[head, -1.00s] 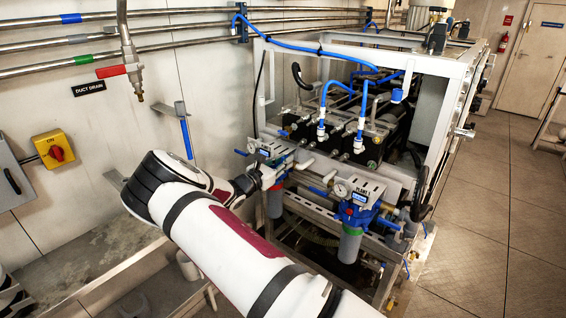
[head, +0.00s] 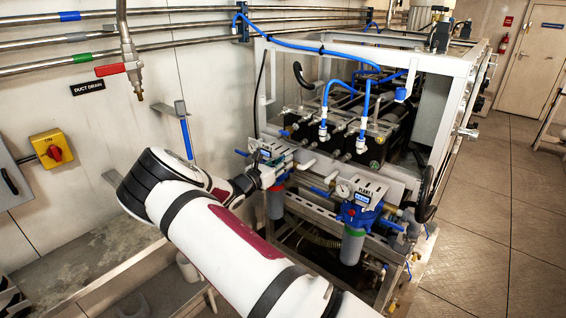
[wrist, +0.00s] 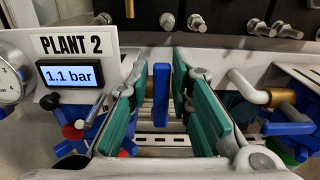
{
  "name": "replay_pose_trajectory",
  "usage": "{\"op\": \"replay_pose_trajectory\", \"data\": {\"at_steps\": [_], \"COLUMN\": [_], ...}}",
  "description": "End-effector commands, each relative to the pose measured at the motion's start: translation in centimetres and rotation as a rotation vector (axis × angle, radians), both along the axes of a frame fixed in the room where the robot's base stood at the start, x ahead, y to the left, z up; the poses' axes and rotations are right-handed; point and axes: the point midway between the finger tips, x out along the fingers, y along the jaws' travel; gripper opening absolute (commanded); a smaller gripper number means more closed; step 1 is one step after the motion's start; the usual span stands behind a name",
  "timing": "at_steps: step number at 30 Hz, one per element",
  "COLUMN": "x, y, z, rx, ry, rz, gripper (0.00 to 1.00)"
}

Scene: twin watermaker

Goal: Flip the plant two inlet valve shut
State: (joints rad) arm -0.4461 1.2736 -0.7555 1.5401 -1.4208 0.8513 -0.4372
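In the wrist view, a blue valve handle (wrist: 161,88) stands upright between the two green finger pads of my gripper (wrist: 158,82). The gripper is open, with a narrow gap visible on each side of the handle. The plant two panel (wrist: 75,62), marked PLANT 2 and reading 1.1 bar, is at the left. In the head view, my gripper (head: 272,174) is at the plant two filter unit, left of the plant one unit (head: 358,205). The handle between the fingers is not clear in the head view.
A pressure gauge (wrist: 12,75) sits beside the panel. At the right of the wrist view are a white pipe with a brass fitting (wrist: 284,96) and another blue handle (wrist: 288,128). The metal frame (head: 455,110) stands behind; open floor (head: 480,220) lies to the right.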

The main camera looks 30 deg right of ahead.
Motion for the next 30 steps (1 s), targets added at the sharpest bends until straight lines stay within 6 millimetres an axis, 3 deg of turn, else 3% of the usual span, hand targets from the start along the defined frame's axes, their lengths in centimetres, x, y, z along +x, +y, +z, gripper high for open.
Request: {"op": "replay_pose_trajectory", "data": {"at_steps": [7,11,24,30], "x": [0.0,-0.4,-3.3,-4.0], "y": [0.1,1.2,9.1,10.9], "z": [0.0,0.0,0.0,0.0], "rx": [0.000,0.000,0.001,0.000], "ry": [-0.001,-0.001,0.000,-0.001], "rz": [0.000,0.001,0.001,0.001], "gripper": [0.20,0.20,0.20,0.20]}}
